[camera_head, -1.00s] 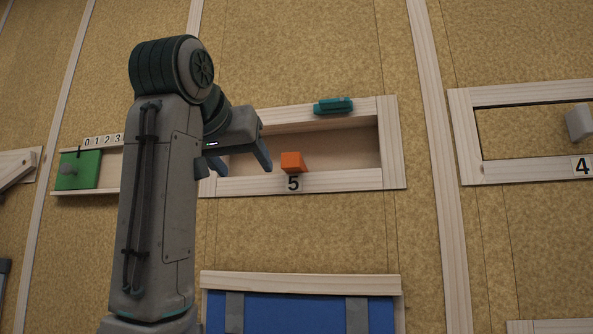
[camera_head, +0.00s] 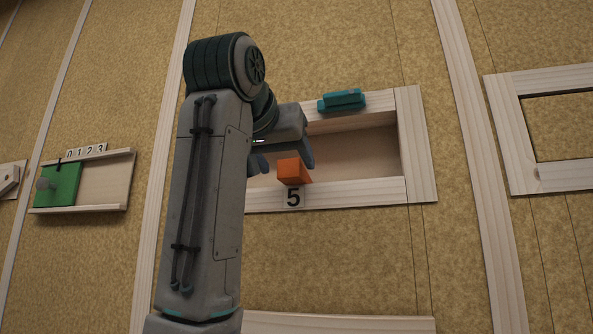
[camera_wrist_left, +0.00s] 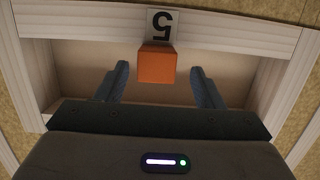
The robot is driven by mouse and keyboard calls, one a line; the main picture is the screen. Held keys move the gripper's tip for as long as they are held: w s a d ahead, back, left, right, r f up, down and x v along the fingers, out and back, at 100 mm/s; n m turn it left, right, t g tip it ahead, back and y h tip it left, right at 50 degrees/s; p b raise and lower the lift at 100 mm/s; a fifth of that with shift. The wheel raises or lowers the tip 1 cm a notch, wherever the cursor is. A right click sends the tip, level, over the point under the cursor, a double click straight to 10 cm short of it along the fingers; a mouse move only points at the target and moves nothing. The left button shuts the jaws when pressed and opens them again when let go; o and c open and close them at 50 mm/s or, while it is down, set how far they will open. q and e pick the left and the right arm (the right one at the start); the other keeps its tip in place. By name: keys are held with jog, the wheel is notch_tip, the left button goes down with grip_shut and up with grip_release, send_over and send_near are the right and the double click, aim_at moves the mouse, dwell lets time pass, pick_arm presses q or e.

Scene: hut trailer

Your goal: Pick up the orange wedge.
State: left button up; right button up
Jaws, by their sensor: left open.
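The orange wedge (camera_head: 291,171) sits on the lower ledge of the wooden recess, just above the label 5 (camera_head: 293,197). In the left wrist view the orange wedge (camera_wrist_left: 157,65) shows as a block between and a little beyond the fingertips. My left gripper (camera_head: 285,163) is open, its fingers apart at the recess, close to the wedge. In the left wrist view the left gripper (camera_wrist_left: 158,78) has one finger on each side of the wedge, with gaps visible on both sides. My right gripper is not in view.
The recess has a pale wooden frame (camera_head: 418,150). A teal object (camera_head: 341,100) sits on its top edge. A green sliding panel (camera_head: 58,186) with a knob and number tags is at left. Another wooden frame (camera_head: 505,130) is at right.

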pick_arm(q)
jog(key=shift+w+d+f, duration=0.1)
jog(key=shift+w, duration=0.35)
jog(key=p+x, duration=0.2)
jog(key=x, duration=0.1)
jog(key=p+x, duration=0.1)
jog(key=x, duration=0.1)
jog(key=shift+d+r, duration=0.35)
jog(key=shift+w+f, duration=0.1)
jog(key=shift+w, duration=0.1)
jog(key=shift+c, duration=0.9)
jog(key=c, duration=0.7)
jog(key=shift+c, duration=0.9)
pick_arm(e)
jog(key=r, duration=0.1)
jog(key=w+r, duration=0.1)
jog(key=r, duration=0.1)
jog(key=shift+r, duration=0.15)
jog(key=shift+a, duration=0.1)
